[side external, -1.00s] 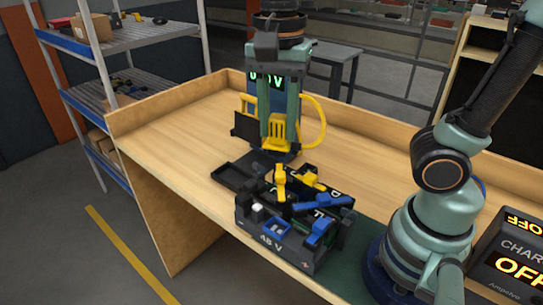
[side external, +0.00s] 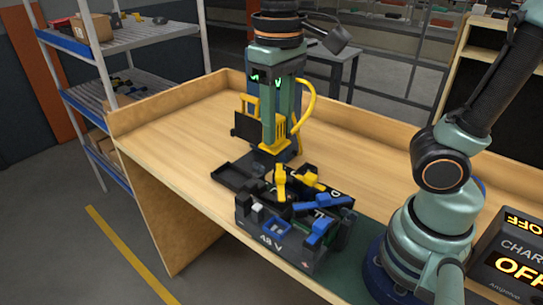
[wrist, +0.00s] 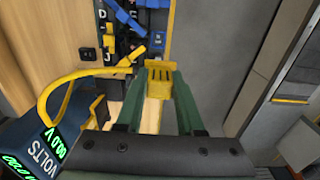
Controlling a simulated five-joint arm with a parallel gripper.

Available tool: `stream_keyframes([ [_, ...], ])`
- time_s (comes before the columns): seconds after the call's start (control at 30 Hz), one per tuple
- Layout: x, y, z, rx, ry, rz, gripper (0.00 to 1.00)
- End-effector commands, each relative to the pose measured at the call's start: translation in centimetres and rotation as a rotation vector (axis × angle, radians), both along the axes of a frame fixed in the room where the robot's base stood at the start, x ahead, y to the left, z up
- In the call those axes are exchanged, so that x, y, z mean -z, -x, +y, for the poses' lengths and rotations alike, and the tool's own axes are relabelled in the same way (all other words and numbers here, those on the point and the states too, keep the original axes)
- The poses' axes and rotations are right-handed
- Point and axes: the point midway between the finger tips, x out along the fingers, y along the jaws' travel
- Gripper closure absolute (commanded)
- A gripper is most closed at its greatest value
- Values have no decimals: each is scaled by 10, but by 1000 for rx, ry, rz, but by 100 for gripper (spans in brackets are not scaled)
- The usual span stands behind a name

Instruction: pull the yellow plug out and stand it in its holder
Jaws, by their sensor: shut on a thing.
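The yellow plug (side external: 276,136) is between the fingers of my gripper (side external: 273,142) in the side view, toward the back of the bench. My gripper is shut on it and points down. In the wrist view the ribbed yellow plug (wrist: 159,78) sits between the two green fingers. Its yellow cable (side external: 307,100) arcs up and to the right in the side view, and the cable (wrist: 75,78) loops left in the wrist view. My fingers hide part of the plug. I cannot tell whether its lower end touches anything, and I cannot make out its holder for certain.
A dark 48 V unit (side external: 270,242) with blue and yellow levers stands at the bench's front edge. A black tray (side external: 231,174) lies behind it. A volt meter (wrist: 38,150) is close to my gripper. The bench's back left (side external: 180,118) is clear.

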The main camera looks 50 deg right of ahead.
Motion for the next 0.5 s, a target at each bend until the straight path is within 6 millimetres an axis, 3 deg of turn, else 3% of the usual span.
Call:
stream_keyframes([
  [0.27, 0, 0, -1, -4, 0, 0, 100],
  [0.5, 1, -6, -21, 3, 0, -1, 100],
])
